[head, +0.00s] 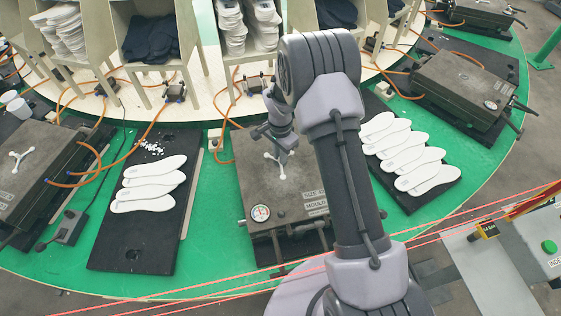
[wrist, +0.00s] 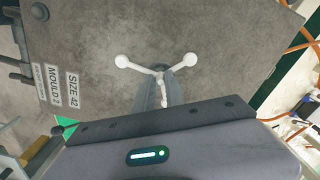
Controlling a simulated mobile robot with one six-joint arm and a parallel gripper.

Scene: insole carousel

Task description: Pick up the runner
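The runner (wrist: 190,60) is a white three-armed piece with round ends, lying on the grey top of the mould (wrist: 90,45) labelled "Size 42" and "Mould 2". It also shows in the head view (head: 272,162). My gripper (wrist: 163,76) points down at the runner's middle. Its two fingers stand on either side of the runner's third arm, with a narrow gap between them. I cannot tell whether they touch or grip it. In the head view my gripper (head: 286,154) is at the runner, partly hidden by my arm.
White insoles lie on black boards to the left (head: 152,185) and right (head: 408,152) of the mould. Another mould (head: 38,168) at far left carries a similar white runner (head: 19,160). Orange hoses (head: 228,120) run behind.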

